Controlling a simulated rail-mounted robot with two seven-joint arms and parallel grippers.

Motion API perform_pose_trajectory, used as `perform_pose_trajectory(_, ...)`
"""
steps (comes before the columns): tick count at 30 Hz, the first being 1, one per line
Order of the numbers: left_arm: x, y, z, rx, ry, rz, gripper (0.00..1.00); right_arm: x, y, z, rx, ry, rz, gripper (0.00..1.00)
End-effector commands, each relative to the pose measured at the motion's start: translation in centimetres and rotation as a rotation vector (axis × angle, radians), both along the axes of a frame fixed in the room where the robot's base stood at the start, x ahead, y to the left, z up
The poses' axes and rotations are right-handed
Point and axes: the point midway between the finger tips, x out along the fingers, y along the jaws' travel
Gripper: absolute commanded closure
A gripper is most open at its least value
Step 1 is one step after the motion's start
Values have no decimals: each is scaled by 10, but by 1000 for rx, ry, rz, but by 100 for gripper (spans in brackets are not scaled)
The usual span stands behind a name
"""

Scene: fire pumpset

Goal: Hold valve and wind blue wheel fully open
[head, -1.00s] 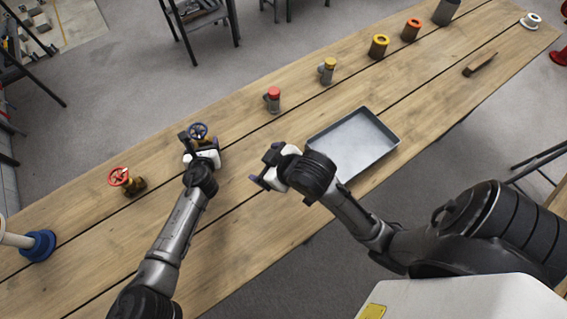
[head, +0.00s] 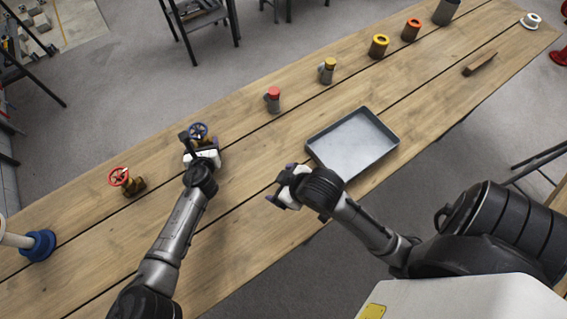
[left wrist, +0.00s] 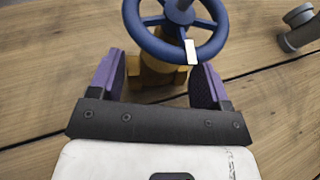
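The valve with the blue wheel (head: 198,130) stands upright on the wooden table, its brass body (head: 207,141) below the wheel. In the left wrist view the blue handwheel (left wrist: 150,42), with one white mark on its rim, is above the brass body (left wrist: 160,75). My left gripper (head: 197,146) is at this valve. Its two purple-padded fingers (left wrist: 160,80) stand on either side of the brass body, below the wheel; whether both press on it cannot be told. My right gripper (head: 279,185) is open and empty above the table, right of the valve.
A red-wheeled valve (head: 127,181) stands to the left. A grey tray (head: 315,154) lies right of my right gripper. Red-topped (head: 272,99) and yellow-topped (head: 327,70) fittings stand farther back. A blue-based object (head: 39,246) is at the left edge. The table between my grippers is clear.

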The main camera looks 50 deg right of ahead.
Motion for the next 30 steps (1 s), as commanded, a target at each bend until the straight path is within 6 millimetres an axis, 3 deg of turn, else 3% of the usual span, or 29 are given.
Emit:
perform_pose_trajectory(9,0,0,1,-1,-1,0,0,0,0,0,0,0,0,12)
perform_pose_trajectory(20,-2,2,1,0,-1,0,0,0,0,0,0,-1,0,12)
perform_pose_trajectory(30,-26,21,14,-1,-1,-1,0,0,0,0,0,-1,0,12)
